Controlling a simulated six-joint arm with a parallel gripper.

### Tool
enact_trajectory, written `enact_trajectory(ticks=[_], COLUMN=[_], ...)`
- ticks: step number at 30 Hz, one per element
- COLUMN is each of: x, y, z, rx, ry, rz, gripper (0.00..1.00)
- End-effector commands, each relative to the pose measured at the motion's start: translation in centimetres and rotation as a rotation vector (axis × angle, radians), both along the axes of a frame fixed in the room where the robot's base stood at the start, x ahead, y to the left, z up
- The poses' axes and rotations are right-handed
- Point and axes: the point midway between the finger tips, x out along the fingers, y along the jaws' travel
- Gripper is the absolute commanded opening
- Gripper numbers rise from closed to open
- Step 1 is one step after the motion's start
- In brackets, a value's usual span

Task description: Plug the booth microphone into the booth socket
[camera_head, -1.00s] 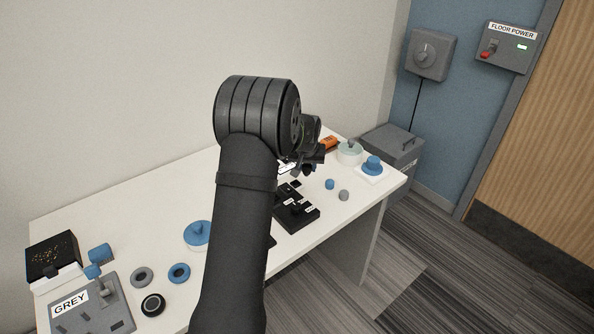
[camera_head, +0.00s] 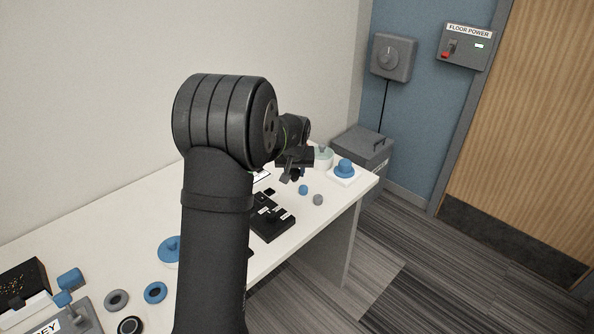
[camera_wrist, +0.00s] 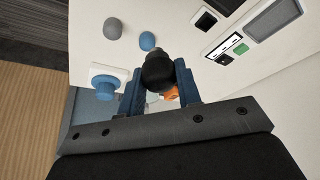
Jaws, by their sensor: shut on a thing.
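My gripper (camera_wrist: 160,78) has two blue fingers shut on a black round-headed thing (camera_wrist: 158,70), which looks like the microphone. It is held with its dark rounded head toward the wrist camera; its lower part is hidden. In the head view my gripper (camera_head: 291,168) is over the right part of the white table, and the held thing is hard to make out there. I cannot tell which thing is the booth socket. A black block with small white labels (camera_head: 272,228) lies on the table, left of and nearer than my gripper.
A blue knob on a white base (camera_head: 344,169) stands at the table's right corner; it also shows in the wrist view (camera_wrist: 105,85). Blue (camera_wrist: 147,41) and grey (camera_wrist: 113,28) knobs lie close by. An orange thing (camera_wrist: 172,94) shows behind the fingers. Flat panels (camera_wrist: 228,48) lie to the right there.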

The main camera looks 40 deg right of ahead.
Motion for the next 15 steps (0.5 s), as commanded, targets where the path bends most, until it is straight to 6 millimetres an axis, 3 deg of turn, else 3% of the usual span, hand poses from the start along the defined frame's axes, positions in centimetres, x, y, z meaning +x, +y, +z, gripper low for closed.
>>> enact_trajectory(ticks=[15], x=[2.6], y=[4.7], z=[0.1], rx=[-0.001], ry=[-0.001], rz=[0.003], gripper=[0.09])
